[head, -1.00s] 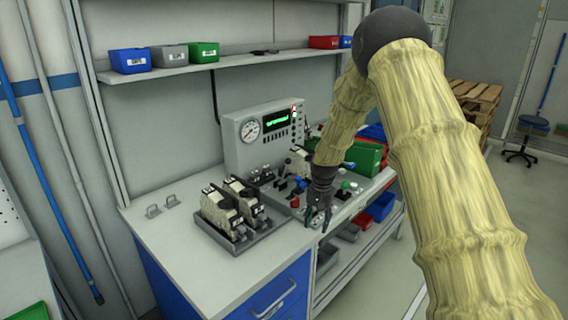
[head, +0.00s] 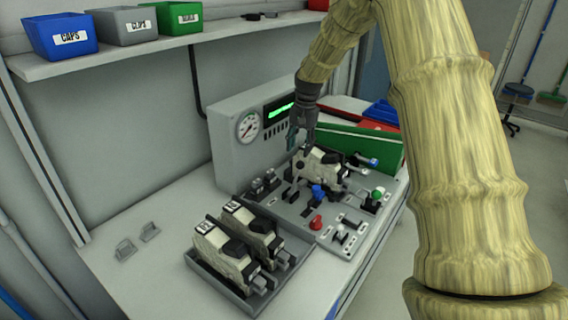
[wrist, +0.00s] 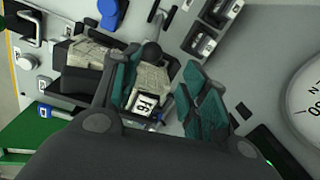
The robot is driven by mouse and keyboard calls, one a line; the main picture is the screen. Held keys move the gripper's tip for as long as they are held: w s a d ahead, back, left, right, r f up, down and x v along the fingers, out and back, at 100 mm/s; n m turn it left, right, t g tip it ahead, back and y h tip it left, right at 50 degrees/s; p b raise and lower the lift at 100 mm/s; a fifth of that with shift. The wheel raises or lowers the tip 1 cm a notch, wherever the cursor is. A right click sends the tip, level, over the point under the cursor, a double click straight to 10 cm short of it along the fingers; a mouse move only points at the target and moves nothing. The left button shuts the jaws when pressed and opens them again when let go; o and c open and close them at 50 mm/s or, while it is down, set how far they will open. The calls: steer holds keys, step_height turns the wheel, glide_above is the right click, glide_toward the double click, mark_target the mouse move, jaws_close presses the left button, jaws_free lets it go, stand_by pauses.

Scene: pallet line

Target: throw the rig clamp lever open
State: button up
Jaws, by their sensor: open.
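The rig (head: 345,215) is a grey panel of levers and knobs on the bench. A cream and black part (head: 325,168) sits in it; it also shows in the wrist view (wrist: 88,52). A blue knob (head: 318,192) stands in front of the part, and a blue-ended handle (head: 368,161) is at its right. I cannot tell for sure which is the clamp lever. My gripper (head: 299,146) is open over the part's left end. In the wrist view its teal-padded fingers (wrist: 165,92) stand either side of the part's numbered end; contact is unclear.
A gauge box (head: 237,150) stands close behind my gripper. A tray (head: 222,278) with two similar parts is at front left.

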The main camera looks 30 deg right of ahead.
mark_target(300, 166)
steer(key=shift+w+a+f, duration=0.1)
steer(key=shift+f, duration=0.3)
steer(key=s+f+p, duration=0.2)
steer(key=s+f, duration=0.1)
steer(key=s, duration=0.1)
steer(key=w+f, duration=0.1)
steer(key=f, duration=0.1)
steer(key=w+f, duration=0.1)
steer(key=f, duration=0.1)
steer(key=w+f, duration=0.2)
steer(key=shift+a, duration=0.3)
steer(key=shift+d+f+p, duration=0.25)
steer(key=shift+p, duration=0.05)
steer(key=shift+s+d+r, duration=0.1)
steer(key=shift+s, duration=0.05)
steer(key=shift+o, duration=0.7)
steer(key=shift+s+a+r, duration=0.25)
steer(key=shift+s+r, duration=0.15)
steer(key=shift+s, duration=0.1)
steer(key=shift+s+r, duration=0.45)
steer(key=shift+s, duration=0.1)
steer(key=c, duration=0.6)
steer(key=shift+w+f, duration=0.2)
steer(key=shift+f, duration=0.1)
steer(key=c, duration=0.4)
steer(key=shift+w+d+f, duration=0.1)
steer(key=shift+w+f, duration=0.25)
steer(key=shift+f, duration=0.1)
jaws_close()
steer(key=shift+r, duration=0.1)
